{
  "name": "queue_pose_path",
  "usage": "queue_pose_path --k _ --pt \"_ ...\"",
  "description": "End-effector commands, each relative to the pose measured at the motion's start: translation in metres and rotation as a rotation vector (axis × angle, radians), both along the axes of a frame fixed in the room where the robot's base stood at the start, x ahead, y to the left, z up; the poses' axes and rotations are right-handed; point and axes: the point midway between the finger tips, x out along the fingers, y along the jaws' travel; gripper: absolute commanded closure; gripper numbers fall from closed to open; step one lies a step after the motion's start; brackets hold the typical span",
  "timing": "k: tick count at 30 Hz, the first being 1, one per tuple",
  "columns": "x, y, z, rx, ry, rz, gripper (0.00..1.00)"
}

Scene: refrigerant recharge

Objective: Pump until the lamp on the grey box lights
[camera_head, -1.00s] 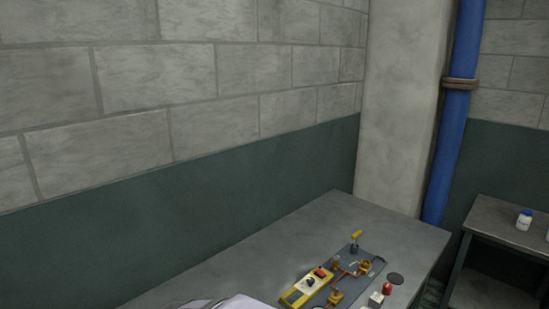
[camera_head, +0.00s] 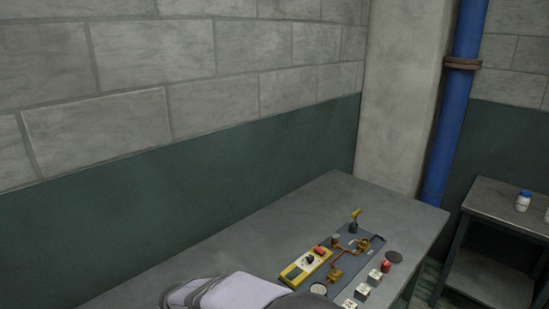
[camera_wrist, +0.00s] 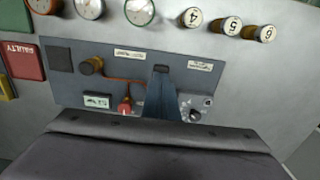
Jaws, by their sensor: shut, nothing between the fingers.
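In the head view, a dark board (camera_head: 345,263) lies on the table with copper-coloured piping and brass fittings. A yellow-handled lever (camera_head: 356,214) stands upright at its far end.
The table (camera_head: 240,253) is bare left of the board. Small white numbered blocks (camera_head: 362,291) and a red-topped one (camera_head: 386,266) stand along its right side. A side table (camera_head: 500,210) holds a white bottle (camera_head: 523,201).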

Motion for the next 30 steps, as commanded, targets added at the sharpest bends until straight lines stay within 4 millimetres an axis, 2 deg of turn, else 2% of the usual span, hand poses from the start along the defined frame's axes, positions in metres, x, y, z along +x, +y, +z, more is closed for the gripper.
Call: queue_pose_path --k 24,30 --pt "0.0 0.0 -0.036 -0.001 0.001 0.0 1.0" --pt "0.0 0.0 -0.029 0.001 -0.001 0.0 1.0"
